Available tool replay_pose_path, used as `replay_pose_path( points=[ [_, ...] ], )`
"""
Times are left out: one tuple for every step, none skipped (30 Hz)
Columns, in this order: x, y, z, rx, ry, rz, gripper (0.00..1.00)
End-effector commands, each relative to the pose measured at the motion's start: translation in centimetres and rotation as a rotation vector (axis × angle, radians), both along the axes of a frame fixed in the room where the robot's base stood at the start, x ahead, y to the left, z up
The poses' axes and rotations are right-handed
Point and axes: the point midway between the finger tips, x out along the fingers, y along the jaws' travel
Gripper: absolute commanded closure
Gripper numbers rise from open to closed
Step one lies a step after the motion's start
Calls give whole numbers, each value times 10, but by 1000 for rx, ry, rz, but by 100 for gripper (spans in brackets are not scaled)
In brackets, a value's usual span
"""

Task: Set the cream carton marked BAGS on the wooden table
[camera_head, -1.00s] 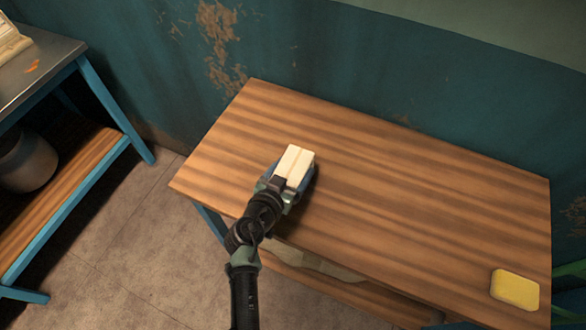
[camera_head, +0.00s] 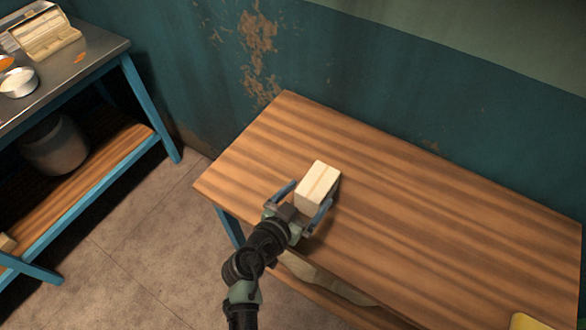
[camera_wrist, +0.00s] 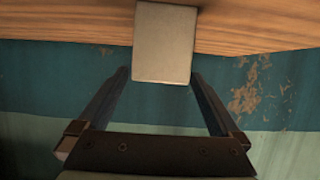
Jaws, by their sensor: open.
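The cream carton (camera_head: 318,184) stands on the wooden table (camera_head: 440,215), near its left part. It also shows in the wrist view (camera_wrist: 164,42), with the wooden tabletop (camera_wrist: 255,28) behind it; no BAGS marking is readable in either view. My gripper (camera_head: 307,200) is open, its two fingers spread wide on either side of the carton's near end. In the wrist view my gripper (camera_wrist: 158,82) has a clear gap between each finger and the carton.
A yellow block (camera_head: 533,322) lies at the table's lower right, cut off by the frame. A metal-topped bench (camera_head: 85,62) at the left holds an open cream box (camera_head: 45,38) and a bowl (camera_head: 18,82).

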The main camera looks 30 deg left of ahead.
Motion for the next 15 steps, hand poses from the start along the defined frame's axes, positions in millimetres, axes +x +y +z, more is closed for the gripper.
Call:
replay_pose_path(
  points=[
    [-10, 0, 3, 0, 1, 3, 0],
    [-15, 1, 4, 0, 0, 3, 0],
    [-22, 1, 7, 0, 0, 2, 0],
    [-27, 1, 9, 0, 0, 2, 0],
    [-31, 1, 11, 1, 0, 2, 0],
    [-37, 1, 14, 2, 1, 1, 0],
    [-41, 2, 15, 1, 1, 2, 0],
    [-44, 1, 17, 0, 0, 1, 0],
    [-49, 2, 19, 1, 0, 2, 0],
    [-52, 2, 20, 0, 0, 1, 0],
    [-54, 2, 21, 0, 0, 0, 0],
    [-57, 2, 22, 1, 0, 0, 0],
    [-58, 2, 23, 1, 1, 1, 0],
    [-60, 2, 24, 1, 1, 1, 0],
    [-61, 2, 24, 1, 1, 1, 0]
  ],
)
